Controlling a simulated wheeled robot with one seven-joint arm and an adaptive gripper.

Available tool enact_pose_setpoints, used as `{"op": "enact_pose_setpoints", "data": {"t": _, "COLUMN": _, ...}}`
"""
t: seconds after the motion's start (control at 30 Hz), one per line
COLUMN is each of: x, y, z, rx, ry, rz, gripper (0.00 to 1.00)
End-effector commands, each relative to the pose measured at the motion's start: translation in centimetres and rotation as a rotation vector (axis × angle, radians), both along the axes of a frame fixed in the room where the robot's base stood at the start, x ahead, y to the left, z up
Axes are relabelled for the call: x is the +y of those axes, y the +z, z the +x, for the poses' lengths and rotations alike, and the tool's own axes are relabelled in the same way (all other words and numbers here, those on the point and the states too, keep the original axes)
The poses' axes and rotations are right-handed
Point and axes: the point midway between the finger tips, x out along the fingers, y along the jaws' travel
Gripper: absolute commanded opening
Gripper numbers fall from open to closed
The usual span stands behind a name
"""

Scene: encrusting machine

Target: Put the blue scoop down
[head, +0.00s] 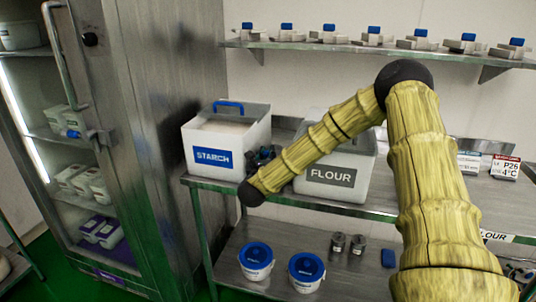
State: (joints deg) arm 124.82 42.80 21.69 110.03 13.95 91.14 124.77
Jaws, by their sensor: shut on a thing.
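My gripper (262,157) is a small dark shape between the white starch bin (257,133) and the flour bin (330,187), at about the height of their upper halves. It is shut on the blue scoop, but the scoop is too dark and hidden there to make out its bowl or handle. A blue arched handle (229,103) shows at the back rim of the starch bin; I cannot tell what it belongs to. The starch bin is open with pale powder inside. My arm crosses in front of the flour bin.
Both bins stand on a steel table (390,207). Its lower shelf (335,276) holds two blue-lidded tubs (256,262), small metal jars (357,244) and a blue block (388,258). A steel cabinet (160,130) stands at left. A wall shelf (330,46) holds several blue-topped items.

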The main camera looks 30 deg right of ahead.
Motion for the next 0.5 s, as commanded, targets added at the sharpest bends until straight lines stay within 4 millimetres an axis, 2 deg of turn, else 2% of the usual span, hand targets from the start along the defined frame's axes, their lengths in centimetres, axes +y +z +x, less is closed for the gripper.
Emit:
{"op": "enact_pose_setpoints", "data": {"t": 0.03, "x": -0.5, "y": 0.4, "z": 0.5, "rx": -0.002, "ry": -0.001, "rz": -0.002, "gripper": 0.00}}
{"op": "enact_pose_setpoints", "data": {"t": 0.2, "x": -0.4, "y": -0.5, "z": 0.4, "rx": -0.001, "ry": 0.000, "rz": -0.002, "gripper": 0.00}}
{"op": "enact_pose_setpoints", "data": {"t": 0.5, "x": -0.4, "y": -0.8, "z": 0.4, "rx": -0.001, "ry": 0.000, "rz": 0.000, "gripper": 0.00}}
